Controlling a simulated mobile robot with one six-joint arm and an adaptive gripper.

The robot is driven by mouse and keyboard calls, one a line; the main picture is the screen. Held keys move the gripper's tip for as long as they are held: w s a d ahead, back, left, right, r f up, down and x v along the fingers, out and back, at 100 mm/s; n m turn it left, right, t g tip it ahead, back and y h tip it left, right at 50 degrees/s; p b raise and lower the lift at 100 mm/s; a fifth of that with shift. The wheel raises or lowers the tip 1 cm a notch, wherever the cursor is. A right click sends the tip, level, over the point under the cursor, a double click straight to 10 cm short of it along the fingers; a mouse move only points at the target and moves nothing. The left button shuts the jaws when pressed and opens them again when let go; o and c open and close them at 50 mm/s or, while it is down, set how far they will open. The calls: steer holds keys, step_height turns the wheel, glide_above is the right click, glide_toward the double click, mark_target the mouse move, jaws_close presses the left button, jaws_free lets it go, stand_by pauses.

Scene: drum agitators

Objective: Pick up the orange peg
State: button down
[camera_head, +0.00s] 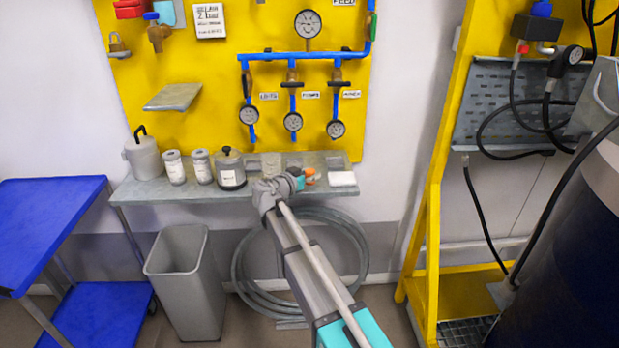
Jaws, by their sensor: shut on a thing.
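A small orange object (310,177), which looks like the orange peg, shows at the end of my arm, over the right part of the grey shelf (150,191). My gripper (304,179) is at the orange peg and is shut on it. The fingers are small and partly hidden by my wrist. I cannot tell whether the peg touches the shelf or is held above it.
The shelf holds a grey jug (144,158), several small containers, a dark-lidded pot (231,169) and a white block (342,179). Gauges and blue pipes (300,57) hang on the yellow panel (215,80) behind. A grey bin (190,285) and coiled hose (352,262) are below.

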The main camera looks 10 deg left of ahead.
mark_target(310, 172)
steer(key=shift+s+r, duration=0.1)
steer(key=shift+s+d+r+p, duration=0.15)
steer(key=shift+s+r+p, duration=0.25)
steer(key=shift+p, duration=0.1)
step_height(310, 172, up, 6)
steer(key=p, duration=0.6)
steer(key=shift+w, duration=0.1)
steer(key=s+d, duration=0.2)
steer(key=s, duration=0.7)
steer(key=s+d, duration=0.3)
steer(key=s, duration=0.6)
steer(key=shift+s+d, duration=0.15)
steer(key=shift+s, duration=0.1)
step_height(310, 172, up, 11)
steer(key=p, duration=1.1)
steer(key=shift+f, duration=0.1)
